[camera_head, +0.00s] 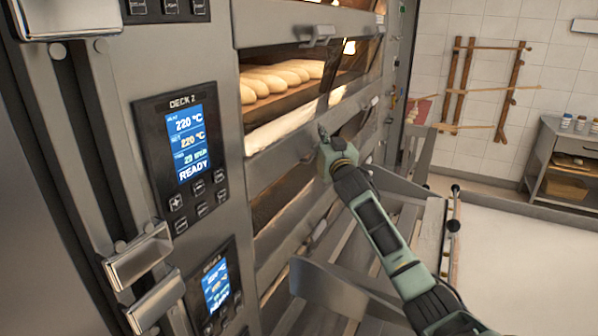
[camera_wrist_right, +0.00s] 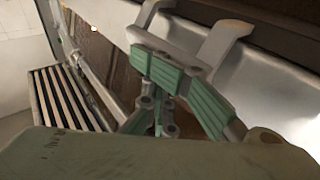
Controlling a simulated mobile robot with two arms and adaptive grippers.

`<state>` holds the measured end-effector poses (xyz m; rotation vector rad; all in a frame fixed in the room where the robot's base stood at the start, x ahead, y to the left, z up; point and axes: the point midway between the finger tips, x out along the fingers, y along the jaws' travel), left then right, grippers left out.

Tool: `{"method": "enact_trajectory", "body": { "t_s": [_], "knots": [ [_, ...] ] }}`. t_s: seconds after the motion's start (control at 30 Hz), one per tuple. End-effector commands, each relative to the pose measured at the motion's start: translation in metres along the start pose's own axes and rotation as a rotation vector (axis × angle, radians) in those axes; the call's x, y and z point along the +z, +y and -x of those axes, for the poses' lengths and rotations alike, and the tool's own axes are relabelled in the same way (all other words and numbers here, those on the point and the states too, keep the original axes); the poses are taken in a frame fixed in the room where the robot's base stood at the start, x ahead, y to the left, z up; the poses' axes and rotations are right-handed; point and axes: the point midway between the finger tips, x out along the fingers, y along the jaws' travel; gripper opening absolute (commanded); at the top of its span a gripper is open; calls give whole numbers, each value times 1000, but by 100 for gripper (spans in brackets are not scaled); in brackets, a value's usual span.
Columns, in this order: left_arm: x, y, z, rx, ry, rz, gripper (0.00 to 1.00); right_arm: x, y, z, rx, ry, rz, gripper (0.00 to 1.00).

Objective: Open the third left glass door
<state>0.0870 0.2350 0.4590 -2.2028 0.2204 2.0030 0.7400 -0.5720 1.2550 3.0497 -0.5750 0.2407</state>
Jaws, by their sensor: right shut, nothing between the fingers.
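The deck oven has stacked doors on its front. In the head view loaves (camera_head: 275,82) show in an upper deck, and a dark glass door (camera_head: 280,196) sits lower on the left side. I cannot tell for certain which is the third left door. My right gripper (camera_head: 322,132) is in front of the oven, near the ledge below the loaves. In the right wrist view its green-padded fingers (camera_wrist_right: 180,85) are beside a metal handle (camera_wrist_right: 165,38) on two brackets. The fingers are shut with nothing between them; contact with the handle is unclear. My left gripper is not seen.
A Deck 2 control panel (camera_head: 187,145) and a lower panel (camera_head: 216,285) are left of the doors. A slatted metal rack (camera_head: 345,285) stands low in front of the oven. A wooden wall rack (camera_head: 480,85) and a side table (camera_head: 565,165) are at the right, with open floor before them.

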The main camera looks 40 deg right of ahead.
Motion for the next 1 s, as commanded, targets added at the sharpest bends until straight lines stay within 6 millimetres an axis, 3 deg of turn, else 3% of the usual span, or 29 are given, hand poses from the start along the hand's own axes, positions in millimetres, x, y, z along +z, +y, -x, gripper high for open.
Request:
{"method": "enact_trajectory", "body": {
  "t_s": [0.03,0.67,0.83,1.0],
  "knots": [
    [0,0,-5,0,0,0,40,13,-2,2,-2,-12,-1,0],
    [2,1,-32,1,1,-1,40,52,-3,9,-5,-15,-3,0],
    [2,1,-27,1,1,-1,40,44,-2,12,-6,-7,-3,0],
    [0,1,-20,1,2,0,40,37,-2,29,-6,-1,-3,0]
  ]
}}
